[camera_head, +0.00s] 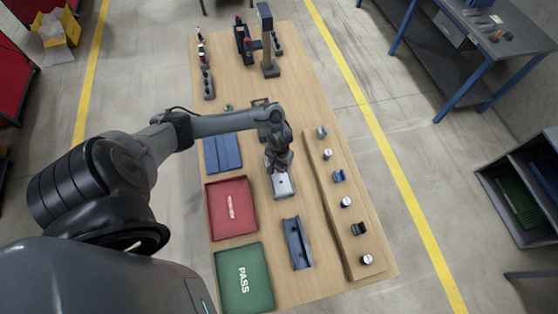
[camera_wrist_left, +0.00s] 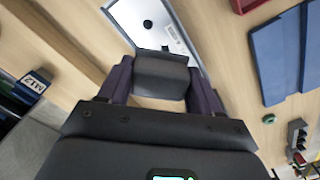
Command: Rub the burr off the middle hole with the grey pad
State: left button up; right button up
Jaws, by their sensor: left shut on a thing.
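My left gripper (camera_head: 279,163) reaches over the middle of the wooden table. In the left wrist view its two fingers (camera_wrist_left: 161,80) are shut on a dark grey block, the grey pad (camera_wrist_left: 163,72). The pale metal plate (camera_head: 284,188) lies just in front of the gripper. In the left wrist view the plate (camera_wrist_left: 150,14) shows a dark hole and small marks, and the pad covers its near end. I cannot tell whether the pad touches the plate. The burr is too small to make out. My right gripper is not in view.
A red tray (camera_head: 249,232), a green PASS tray (camera_head: 223,295) and blue panels (camera_head: 222,166) lie left of the plate. A blue channel-shaped fixture (camera_head: 297,243) lies in front. A wooden strip (camera_head: 336,222) with several small parts runs along the right. A dark post (camera_head: 268,42) stands at the back.

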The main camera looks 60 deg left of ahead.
pick_arm(q)
jog(key=shift+r, duration=3)
